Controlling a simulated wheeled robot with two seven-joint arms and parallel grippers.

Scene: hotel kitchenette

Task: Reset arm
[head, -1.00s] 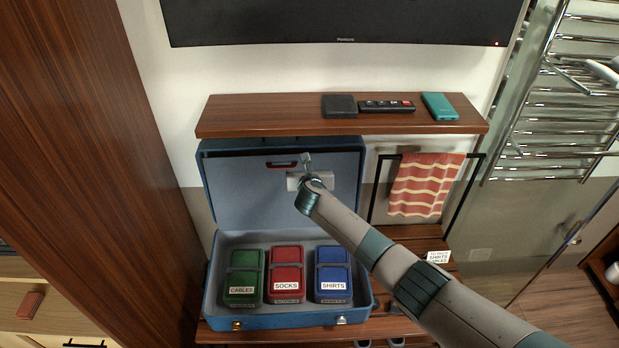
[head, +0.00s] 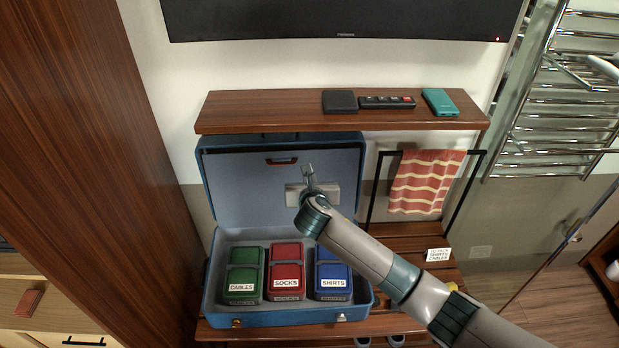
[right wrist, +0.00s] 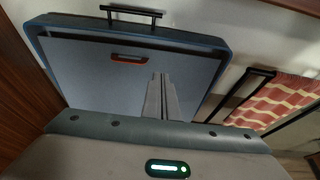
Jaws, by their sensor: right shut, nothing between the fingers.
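My right arm reaches in from the lower right in the head view. Its gripper (head: 308,174) is shut and empty, in front of the raised lid of the blue suitcase (head: 233,321). In the right wrist view the closed fingers (right wrist: 161,98) show against the grey lid lining (right wrist: 95,75). The open suitcase stands on a slatted wooden rack. It holds a green pouch labelled CABLES (head: 243,272), a red pouch labelled SOCKS (head: 286,270) and a blue pouch labelled SHIRTS (head: 334,282). My left gripper is not in view.
A wooden shelf (head: 260,113) above the lid carries a dark wallet (head: 340,101), a remote (head: 387,102) and a teal device (head: 440,102). A striped towel (head: 427,182) hangs on a black rail. A small card (head: 437,254) stands on the rack.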

